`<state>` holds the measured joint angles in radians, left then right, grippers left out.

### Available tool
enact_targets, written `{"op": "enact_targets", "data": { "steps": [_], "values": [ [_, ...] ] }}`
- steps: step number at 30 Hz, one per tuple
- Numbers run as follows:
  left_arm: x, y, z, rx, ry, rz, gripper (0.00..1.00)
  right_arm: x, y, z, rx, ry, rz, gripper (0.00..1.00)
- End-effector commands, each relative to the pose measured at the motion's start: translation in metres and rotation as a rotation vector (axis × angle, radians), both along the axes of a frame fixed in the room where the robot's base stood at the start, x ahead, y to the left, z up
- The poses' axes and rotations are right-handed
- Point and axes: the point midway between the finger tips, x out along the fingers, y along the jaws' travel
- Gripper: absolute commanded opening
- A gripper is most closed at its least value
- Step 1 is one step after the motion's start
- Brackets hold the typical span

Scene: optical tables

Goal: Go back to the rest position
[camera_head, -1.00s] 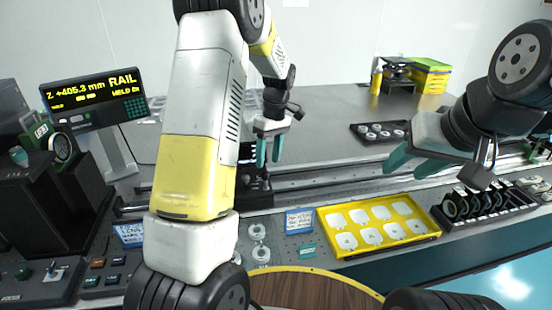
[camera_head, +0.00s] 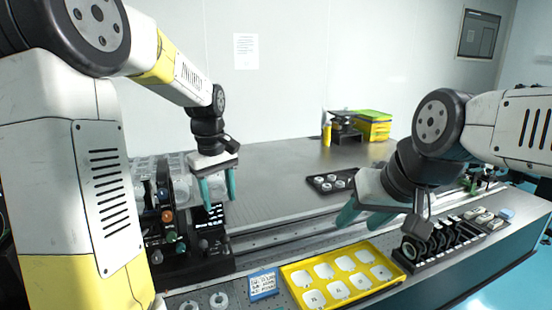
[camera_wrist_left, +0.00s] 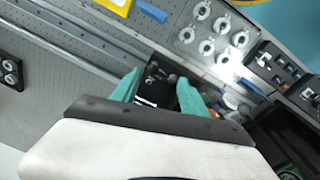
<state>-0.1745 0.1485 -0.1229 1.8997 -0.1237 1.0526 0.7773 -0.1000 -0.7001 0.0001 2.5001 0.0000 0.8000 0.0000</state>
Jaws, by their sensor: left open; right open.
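My left gripper (camera_head: 217,190) hangs with its teal fingers pointing down and apart, with nothing between them. It is above the rail area, near a dark device with a small lit screen (camera_head: 209,216). In the left wrist view its two fingers (camera_wrist_left: 157,90) are spread over that dark device. My right gripper (camera_head: 364,216) is tilted to the left, with its teal fingers apart and no object seen between them. It is above the bench, behind the yellow tray (camera_head: 285,276).
The yellow tray holds several white square pieces. A black rack (camera_head: 404,262) of dark discs stands right of it. A black tray (camera_head: 314,184) with round parts lies farther back. A yellow bottle (camera_head: 327,135) and yellow-green boxes (camera_head: 373,126) stand at the back. The grey tabletop (camera_head: 270,165) is largely clear.

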Motion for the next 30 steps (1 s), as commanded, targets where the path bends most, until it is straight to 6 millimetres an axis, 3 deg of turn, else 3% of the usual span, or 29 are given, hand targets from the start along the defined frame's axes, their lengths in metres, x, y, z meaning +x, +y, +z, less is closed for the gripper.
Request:
{"op": "enact_targets", "data": {
  "steps": [1,6,15,21,30],
  "values": [
    [-0.016,0.000,0.015,-0.017,-0.044,-0.048,0.52,0.000,0.000,0.000,0.000,0.000,0.000,0.46],
    [-0.067,-0.004,0.046,-0.046,-0.189,-0.239,0.52,0.000,0.000,0.000,0.000,0.000,0.000,0.46],
    [-0.152,-0.013,0.066,-0.001,-0.443,-0.551,0.52,0.000,0.000,0.000,0.000,0.000,0.000,0.46],
    [-0.181,-0.017,0.064,0.048,-0.536,-0.666,0.52,0.000,0.000,0.000,0.000,0.000,0.000,0.46],
    [-0.186,-0.018,0.062,0.061,-0.555,-0.694,0.52,0.000,0.000,0.000,0.000,0.000,0.000,0.46]
  ]
}}
